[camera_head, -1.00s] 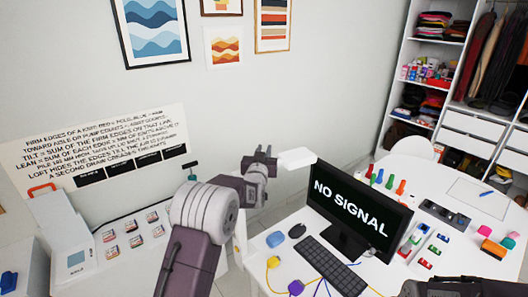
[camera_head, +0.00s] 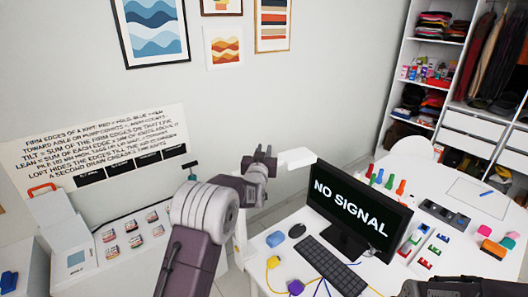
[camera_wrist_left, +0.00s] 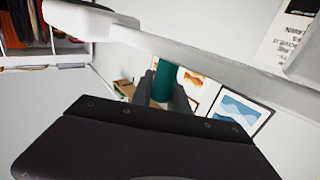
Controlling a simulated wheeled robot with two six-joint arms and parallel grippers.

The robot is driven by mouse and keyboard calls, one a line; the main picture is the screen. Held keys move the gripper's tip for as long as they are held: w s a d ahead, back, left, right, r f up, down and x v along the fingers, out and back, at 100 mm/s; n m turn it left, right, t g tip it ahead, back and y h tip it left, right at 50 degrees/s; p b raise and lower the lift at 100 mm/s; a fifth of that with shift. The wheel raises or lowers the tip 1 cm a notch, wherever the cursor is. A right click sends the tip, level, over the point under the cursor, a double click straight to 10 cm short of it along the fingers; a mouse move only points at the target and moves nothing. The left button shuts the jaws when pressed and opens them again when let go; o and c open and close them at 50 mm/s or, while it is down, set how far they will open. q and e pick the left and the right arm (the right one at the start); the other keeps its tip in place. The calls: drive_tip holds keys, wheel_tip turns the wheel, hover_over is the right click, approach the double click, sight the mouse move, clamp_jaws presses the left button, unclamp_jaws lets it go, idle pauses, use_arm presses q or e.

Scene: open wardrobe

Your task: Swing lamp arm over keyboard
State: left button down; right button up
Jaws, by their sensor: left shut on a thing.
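The lamp's white head (camera_head: 297,158) shows in the head view just right of my left gripper (camera_head: 264,153), behind the monitor's left edge. In the left wrist view a white lamp arm (camera_wrist_left: 215,53) crosses the upper part. A teal cylindrical grip (camera_wrist_left: 164,80) stands between my left gripper's dark fingers, which are shut on it. The grip is hidden in the head view. The black keyboard (camera_head: 330,267) lies on the white desk in front of the monitor. The lamp head is to the left of and beyond the keyboard, not over it.
The monitor (camera_head: 358,208) reading "NO SIGNAL" stands behind the keyboard. A dark mouse (camera_head: 297,230), a blue object (camera_head: 275,239) and coloured cables lie nearby. Small coloured items and a dark tray (camera_head: 444,215) occupy the desk's right. A dark part of mine shows at bottom right.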

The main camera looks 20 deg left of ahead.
use_arm(q)
drive_tip(key=shift+s+d+f, duration=0.1)
drive_tip(key=shift+f, duration=0.2)
use_arm(e)
drive_tip(key=shift+f, duration=0.3)
